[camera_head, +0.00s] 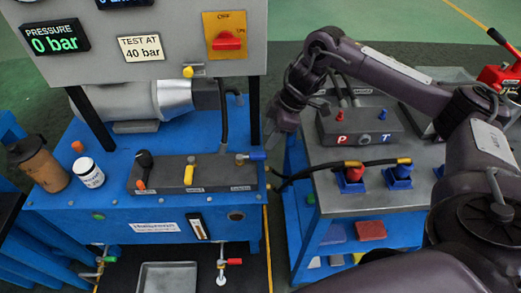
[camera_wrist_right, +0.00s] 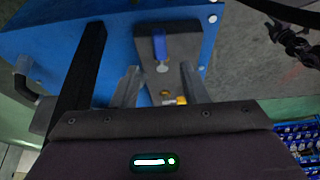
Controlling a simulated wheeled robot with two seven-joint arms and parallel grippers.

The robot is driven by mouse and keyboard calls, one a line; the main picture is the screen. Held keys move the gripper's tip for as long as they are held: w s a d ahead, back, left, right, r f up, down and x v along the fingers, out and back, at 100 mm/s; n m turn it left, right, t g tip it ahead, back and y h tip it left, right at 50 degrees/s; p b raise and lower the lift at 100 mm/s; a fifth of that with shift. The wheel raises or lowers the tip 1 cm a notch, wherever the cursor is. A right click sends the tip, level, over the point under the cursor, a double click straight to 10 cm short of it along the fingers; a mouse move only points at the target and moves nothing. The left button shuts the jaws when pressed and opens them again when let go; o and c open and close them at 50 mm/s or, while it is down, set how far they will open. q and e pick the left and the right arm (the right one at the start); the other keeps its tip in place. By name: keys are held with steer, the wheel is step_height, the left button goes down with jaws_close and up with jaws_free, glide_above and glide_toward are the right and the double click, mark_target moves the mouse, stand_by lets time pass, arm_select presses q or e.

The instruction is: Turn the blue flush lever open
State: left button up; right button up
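The blue flush lever (camera_head: 257,155) is a small blue handle on a brass and silver fitting at the right end of the grey manifold block (camera_head: 212,177) on the blue power unit. It also shows in the right wrist view (camera_wrist_right: 159,45), just beyond the fingertips and roughly between their lines. My right gripper (camera_head: 283,122) is beside the lever, above and to its right, in the head view. In the right wrist view its two fingers (camera_wrist_right: 161,82) are spread apart with nothing between them touching. My left gripper is not in view.
The gauge panel (camera_head: 150,40) and its black post (camera_head: 255,110) stand close left of my right gripper. A grey-topped cart (camera_head: 370,200) with red and blue connectors stands to the right. Black hoses (camera_head: 310,172) run between unit and cart. A bottle and white jar sit at left.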

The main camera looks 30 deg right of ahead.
mark_target(258, 154)
steer(key=x, duration=0.7)
steer(key=shift+f, duration=0.25)
jaws_close()
steer(key=shift+a, duration=0.1)
